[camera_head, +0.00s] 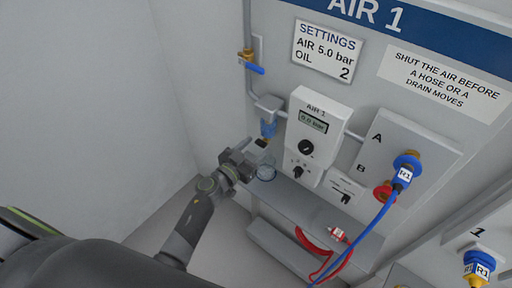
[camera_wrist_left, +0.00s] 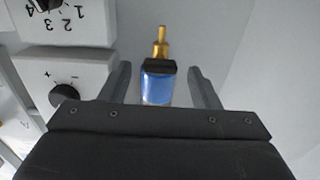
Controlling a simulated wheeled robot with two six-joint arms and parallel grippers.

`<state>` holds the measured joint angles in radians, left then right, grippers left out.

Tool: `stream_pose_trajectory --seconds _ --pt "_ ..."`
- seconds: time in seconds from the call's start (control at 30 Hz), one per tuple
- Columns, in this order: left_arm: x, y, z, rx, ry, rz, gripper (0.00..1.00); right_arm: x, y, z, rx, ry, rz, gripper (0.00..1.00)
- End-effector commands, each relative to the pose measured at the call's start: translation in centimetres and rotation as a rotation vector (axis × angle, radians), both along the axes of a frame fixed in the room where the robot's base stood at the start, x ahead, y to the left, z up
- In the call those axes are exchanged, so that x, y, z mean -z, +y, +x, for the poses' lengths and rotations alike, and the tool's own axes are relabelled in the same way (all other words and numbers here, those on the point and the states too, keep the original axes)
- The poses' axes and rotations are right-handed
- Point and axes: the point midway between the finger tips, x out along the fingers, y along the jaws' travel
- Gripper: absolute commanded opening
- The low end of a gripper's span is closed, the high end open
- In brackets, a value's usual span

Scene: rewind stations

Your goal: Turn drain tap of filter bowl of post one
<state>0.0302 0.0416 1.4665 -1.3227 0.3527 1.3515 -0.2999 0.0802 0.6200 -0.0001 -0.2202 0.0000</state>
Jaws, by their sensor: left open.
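The filter bowl (camera_head: 268,129) of the AIR 1 post is blue and hangs under a grey housing on the pipe. In the left wrist view the bowl (camera_wrist_left: 157,88) shows with a black collar and a brass drain tap (camera_wrist_left: 161,46), which points up in that picture. My left gripper (camera_head: 251,153) is just below and left of the bowl. It is open, and in the left wrist view its fingers (camera_wrist_left: 159,78) stand one on each side of the bowl, with gaps on both sides. In the head view the tap is mostly hidden near the gripper. My right gripper is not in view.
A grey shelf (camera_head: 318,211) with a clear round dish (camera_head: 266,172) lies close below the gripper. The AIR 1 control box (camera_head: 317,125), reading 0.0 bar, stands right of the bowl. A blue-handled valve (camera_head: 251,66) is above. A blue hose (camera_head: 363,237) hangs at right.

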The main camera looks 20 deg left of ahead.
Motion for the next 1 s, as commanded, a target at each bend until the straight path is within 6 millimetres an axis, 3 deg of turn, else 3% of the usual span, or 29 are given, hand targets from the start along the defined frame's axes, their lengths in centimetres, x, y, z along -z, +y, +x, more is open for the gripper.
stream_pose_trajectory --seconds 0.4,0.73,1.0 --pt "-0.01 -0.26 0.71 0.000 0.000 0.000 0.55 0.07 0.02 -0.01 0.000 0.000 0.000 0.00" --pt "-0.01 -0.25 0.69 0.000 0.000 0.000 0.12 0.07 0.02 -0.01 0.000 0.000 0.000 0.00" --pt "-0.04 -0.26 0.68 0.000 -0.008 0.025 0.12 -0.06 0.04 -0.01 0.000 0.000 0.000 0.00"
